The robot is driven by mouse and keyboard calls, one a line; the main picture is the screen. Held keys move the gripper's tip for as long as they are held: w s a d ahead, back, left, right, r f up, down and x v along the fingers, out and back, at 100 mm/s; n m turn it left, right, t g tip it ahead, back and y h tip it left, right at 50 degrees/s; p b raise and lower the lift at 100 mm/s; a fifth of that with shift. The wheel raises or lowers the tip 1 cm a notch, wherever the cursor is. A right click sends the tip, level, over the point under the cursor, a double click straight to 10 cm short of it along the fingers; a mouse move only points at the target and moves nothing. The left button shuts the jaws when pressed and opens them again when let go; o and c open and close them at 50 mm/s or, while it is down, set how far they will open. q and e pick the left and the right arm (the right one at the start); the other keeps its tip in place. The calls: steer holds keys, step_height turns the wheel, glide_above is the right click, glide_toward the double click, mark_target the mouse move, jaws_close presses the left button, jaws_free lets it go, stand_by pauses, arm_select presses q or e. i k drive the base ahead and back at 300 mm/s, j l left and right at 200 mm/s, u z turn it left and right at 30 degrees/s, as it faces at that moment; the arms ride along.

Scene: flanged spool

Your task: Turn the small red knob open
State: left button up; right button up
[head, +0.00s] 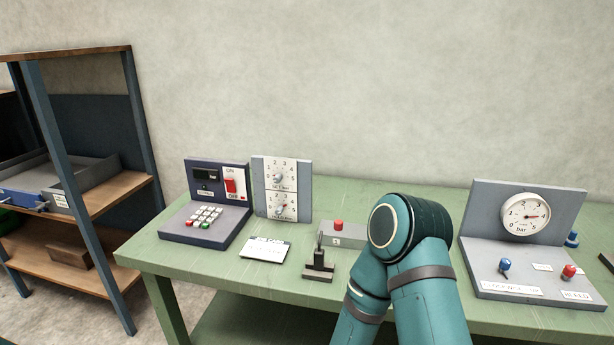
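A small red knob (569,271) stands on the right part of the sloped grey panel (515,265), beside a label that seems to read BLEED. A small blue knob (504,265) is on the same panel to its left. Above them is a round white gauge (526,214) marked bar, with a red needle. One of my teal arms rises from the bottom middle and bends at the elbow, left of this panel. Neither gripper shows, and nothing visible touches the red knob.
The green table (220,274) also holds a keypad console (206,205), a two-dial panel (283,190), a white card (265,247), a grey box with a red button (338,225) and a dark upright fixture (318,268). A shelf (80,220) stands left. My arm hides part of the table.

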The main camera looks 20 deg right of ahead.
mark_target(569, 271)
steer(key=z, duration=2)
